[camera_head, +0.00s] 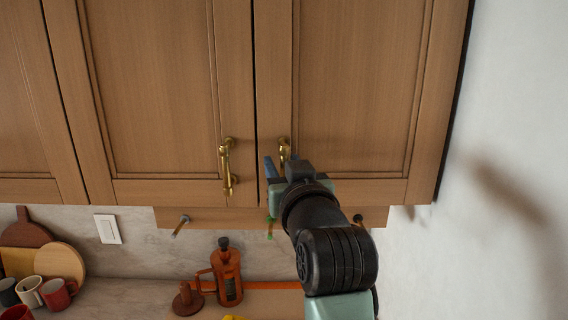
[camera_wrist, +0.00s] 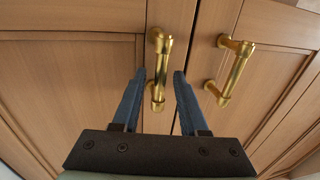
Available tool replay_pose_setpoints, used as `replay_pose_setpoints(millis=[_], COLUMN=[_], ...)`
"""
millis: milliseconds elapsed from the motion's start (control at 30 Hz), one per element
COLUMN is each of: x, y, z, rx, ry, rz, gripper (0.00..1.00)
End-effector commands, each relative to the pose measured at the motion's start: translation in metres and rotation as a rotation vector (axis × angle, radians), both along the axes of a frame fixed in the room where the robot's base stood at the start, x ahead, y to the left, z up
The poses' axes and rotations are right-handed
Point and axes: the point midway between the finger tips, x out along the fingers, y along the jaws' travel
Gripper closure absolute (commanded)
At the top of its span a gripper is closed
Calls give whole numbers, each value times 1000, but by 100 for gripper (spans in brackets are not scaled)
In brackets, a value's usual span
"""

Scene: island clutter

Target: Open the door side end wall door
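The right upper cabinet door (camera_head: 350,90), nearest the side wall, is wooden and appears shut. Its brass bar handle (camera_head: 284,150) is upright near the door's lower left corner, partly hidden behind my gripper (camera_head: 279,163). In the wrist view, this handle (camera_wrist: 158,65) shows between the two blue fingers of my gripper (camera_wrist: 159,76). The fingers are open, one on each side of the handle, with visible gaps. I cannot tell how deep the handle sits between them. The neighbouring door's brass handle (camera_head: 227,168) also shows at right in the wrist view (camera_wrist: 231,72).
The white wall (camera_head: 520,130) is close on the right. An orange-brown press pot (camera_head: 228,275), mugs (camera_head: 58,294) and round boards (camera_head: 60,262) stand on the counter. A white switch (camera_head: 108,229) is on the backsplash.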

Motion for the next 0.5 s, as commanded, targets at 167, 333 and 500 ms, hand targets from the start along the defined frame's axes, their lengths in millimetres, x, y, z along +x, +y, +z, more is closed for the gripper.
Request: replay_pose_setpoints(millis=[167, 333, 500], x=[0, 0, 0], y=[0, 0, 0], z=[0, 0, 0], rx=[0, 0, 1], ry=[0, 0, 0], rz=[0, 0, 0], gripper=[91, 100, 100])
